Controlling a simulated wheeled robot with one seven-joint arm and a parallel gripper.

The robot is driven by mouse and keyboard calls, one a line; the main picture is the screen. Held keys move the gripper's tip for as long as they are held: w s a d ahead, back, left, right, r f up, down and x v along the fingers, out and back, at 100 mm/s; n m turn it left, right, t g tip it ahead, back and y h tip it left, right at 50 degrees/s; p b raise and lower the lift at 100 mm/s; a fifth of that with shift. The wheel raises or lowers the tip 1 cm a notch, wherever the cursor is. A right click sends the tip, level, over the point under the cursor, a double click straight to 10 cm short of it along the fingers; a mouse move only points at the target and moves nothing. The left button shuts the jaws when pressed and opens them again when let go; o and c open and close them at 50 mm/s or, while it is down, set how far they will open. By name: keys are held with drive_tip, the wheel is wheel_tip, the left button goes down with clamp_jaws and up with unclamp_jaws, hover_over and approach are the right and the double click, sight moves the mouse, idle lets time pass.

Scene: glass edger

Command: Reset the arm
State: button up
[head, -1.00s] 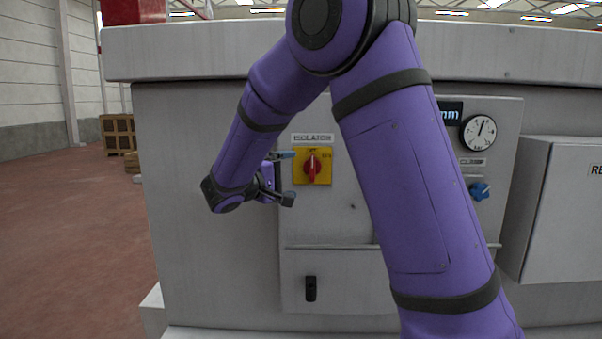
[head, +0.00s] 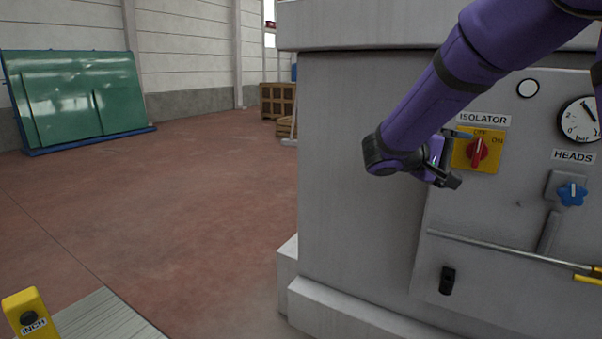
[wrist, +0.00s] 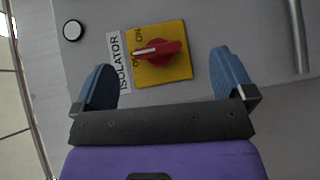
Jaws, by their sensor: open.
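My gripper (head: 462,158) is open and empty in front of the grey machine's panel. In the wrist view its two blue fingertips (wrist: 165,80) stand wide apart. Between and beyond them is the red isolator knob (wrist: 158,49) on its yellow plate (wrist: 179,68). The knob also shows in the head view (head: 476,151), just right of my gripper. The fingers look apart from the knob. In the head view the knob stands nearly upright between the OFF and ON markings; which one it points to is hard to tell.
Right of the isolator are a pressure gauge (head: 580,119) and a blue HEADS knob (head: 572,194). A metal rail (head: 505,248) crosses the panel below. A yellow INCH post (head: 30,315) stands front left. Green glass sheets (head: 80,100) lean at the back left. The red floor between is clear.

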drive_tip(key=s+d+m+g+y, duration=0.1)
drive_tip(key=s+d+g+y, duration=0.2)
drive_tip(key=s, duration=0.6)
drive_tip(key=s+a+t+y, duration=0.3)
drive_tip(key=s+y, duration=0.3)
drive_tip(key=s, duration=0.4)
drive_tip(key=s+a+t+y, duration=0.3)
drive_tip(key=s+a+y, duration=0.3)
drive_tip(key=s, duration=0.4)
drive_tip(key=shift+s+a+f+m+y, duration=0.3)
drive_tip(key=shift+m+y, duration=0.1)
drive_tip(key=shift+y, duration=0.3)
